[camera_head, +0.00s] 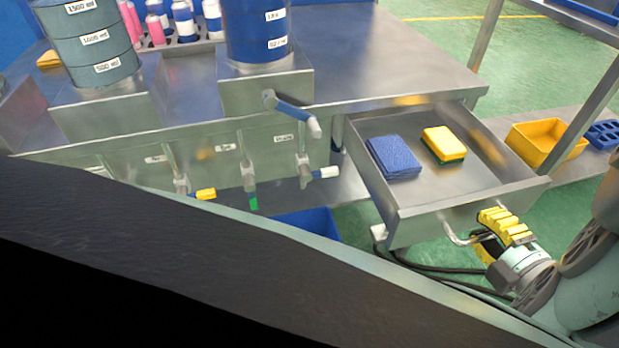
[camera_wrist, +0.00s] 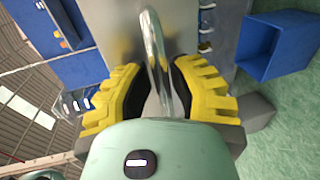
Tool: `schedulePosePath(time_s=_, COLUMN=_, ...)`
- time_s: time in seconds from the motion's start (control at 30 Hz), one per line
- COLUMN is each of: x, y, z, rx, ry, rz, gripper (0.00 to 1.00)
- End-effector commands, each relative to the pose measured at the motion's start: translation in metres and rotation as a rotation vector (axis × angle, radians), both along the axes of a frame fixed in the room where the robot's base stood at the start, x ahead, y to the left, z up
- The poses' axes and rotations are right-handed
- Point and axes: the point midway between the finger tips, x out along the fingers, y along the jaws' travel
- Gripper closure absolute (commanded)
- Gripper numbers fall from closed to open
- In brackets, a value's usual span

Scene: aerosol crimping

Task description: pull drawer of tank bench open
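The tank bench (camera_head: 400,50) is a metal bench with tanks on top. Its drawer (camera_head: 415,205) stands pulled out at the right, with a blue cloth stack (camera_head: 393,158) and a yellow-green sponge (camera_head: 444,144) inside. My gripper (camera_head: 488,235), with yellow ribbed fingers, is at the drawer's front. The metal drawer handle (camera_head: 456,238) runs between the fingers. In the wrist view the handle (camera_wrist: 153,45) lies between both dark finger pads of my gripper (camera_wrist: 161,80), which look closed about it. The exact contact is partly hidden.
A yellow bin (camera_head: 545,145) and a blue rack (camera_head: 604,134) sit on a low shelf to the right of the drawer. Valves with levers (camera_head: 295,115) stick out of the bench front. A blue bin (camera_head: 308,224) is below. Cables lie under the drawer.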

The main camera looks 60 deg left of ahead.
Motion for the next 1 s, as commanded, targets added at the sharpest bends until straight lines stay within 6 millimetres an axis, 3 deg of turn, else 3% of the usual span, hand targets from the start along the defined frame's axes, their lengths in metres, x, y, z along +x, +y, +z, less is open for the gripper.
schedulePosePath(time_s=0.2, x=0.000, y=0.000, z=0.000, rx=-0.001, ry=0.001, rz=0.002, gripper=0.59)
schedulePosePath(time_s=0.57, x=-0.002, y=-0.005, z=0.001, rx=-0.001, ry=0.000, rz=0.000, gripper=0.59)
schedulePosePath(time_s=0.77, x=-0.009, y=-0.029, z=0.005, rx=-0.003, ry=0.002, rz=-0.007, gripper=0.59)
schedulePosePath(time_s=1.0, x=-0.025, y=-0.072, z=0.015, rx=-0.003, ry=0.001, rz=-0.007, gripper=0.59)
